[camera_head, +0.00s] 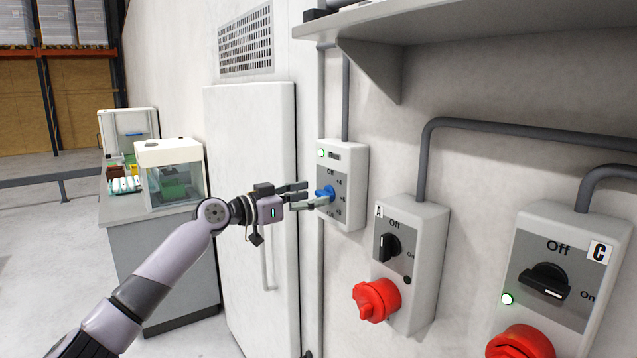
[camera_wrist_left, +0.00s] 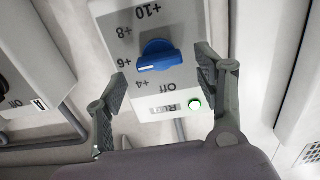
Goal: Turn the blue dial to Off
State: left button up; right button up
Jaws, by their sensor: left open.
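The blue dial (camera_head: 325,194) is on a light grey wall box (camera_head: 354,185) with Off and several plus-number marks. In the left wrist view the blue dial (camera_wrist_left: 160,56) shows upside down, and its white-marked end points to the +6 and +4 side, away from the Off label (camera_wrist_left: 168,88). My left gripper (camera_head: 308,195) is open in front of the dial. In the left wrist view its two fingers stand apart either side of the dial, with gaps, and I see no contact. My right gripper is in neither view.
A green lamp (camera_head: 321,153) is lit on the dial's box. To its right are box A (camera_head: 423,235) and box C (camera_head: 600,240), with black switches and red plugs. A shelf (camera_head: 480,25) juts out above. A white cabinet door (camera_head: 250,150) stands left.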

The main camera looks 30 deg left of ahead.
aim_at(325, 195)
pick_arm(q)
jog(key=shift+p+x, duration=0.4)
jog(key=shift+x, duration=1)
jog(key=shift+c, duration=0.3)
jog(key=c, duration=1.1)
